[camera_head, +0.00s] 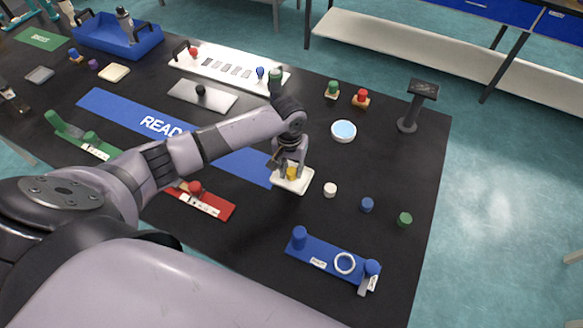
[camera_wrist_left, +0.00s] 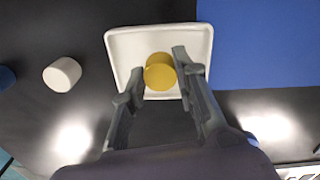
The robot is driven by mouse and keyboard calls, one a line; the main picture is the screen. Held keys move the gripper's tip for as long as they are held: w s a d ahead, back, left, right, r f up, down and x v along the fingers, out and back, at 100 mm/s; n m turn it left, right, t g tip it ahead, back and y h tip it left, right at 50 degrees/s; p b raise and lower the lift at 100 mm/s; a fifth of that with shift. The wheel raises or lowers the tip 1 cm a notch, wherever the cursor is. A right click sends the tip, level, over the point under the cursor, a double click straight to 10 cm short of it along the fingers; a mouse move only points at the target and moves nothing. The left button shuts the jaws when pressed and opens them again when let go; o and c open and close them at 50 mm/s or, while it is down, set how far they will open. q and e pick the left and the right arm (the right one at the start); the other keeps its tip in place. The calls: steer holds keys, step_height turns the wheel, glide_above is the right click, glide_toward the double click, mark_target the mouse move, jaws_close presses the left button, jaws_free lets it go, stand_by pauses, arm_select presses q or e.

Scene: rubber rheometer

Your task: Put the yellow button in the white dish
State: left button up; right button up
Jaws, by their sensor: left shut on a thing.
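The yellow button (camera_head: 291,173) is a short yellow cylinder. It is between the fingers of my left gripper (camera_head: 290,168), which is shut on it. The white dish (camera_head: 281,184) is a shallow square tray on the black table, by the right end of the blue strip. In the left wrist view the yellow button (camera_wrist_left: 160,72) is over the inside of the white dish (camera_wrist_left: 125,45), with the gripper fingers (camera_wrist_left: 158,72) on either side. I cannot tell whether the button touches the dish floor. My right gripper is not in view.
A white button (camera_head: 330,190), a blue one (camera_head: 367,205) and a green one (camera_head: 405,219) stand right of the dish. A blue fixture (camera_head: 330,262) lies in front, a round dish (camera_head: 343,131) behind. The blue strip (camera_head: 115,108) lies left. The table's right edge is mostly clear.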

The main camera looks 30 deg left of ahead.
mark_target(290, 171)
arm_select(q)
steer(key=shift+f, duration=0.1)
steer(key=o, duration=1)
steer(key=r+b, duration=0.1)
steer(key=r, duration=1.1)
steer(key=shift+a+r, duration=0.15)
steer(key=shift+a, duration=0.05)
steer(key=shift+s, duration=0.1)
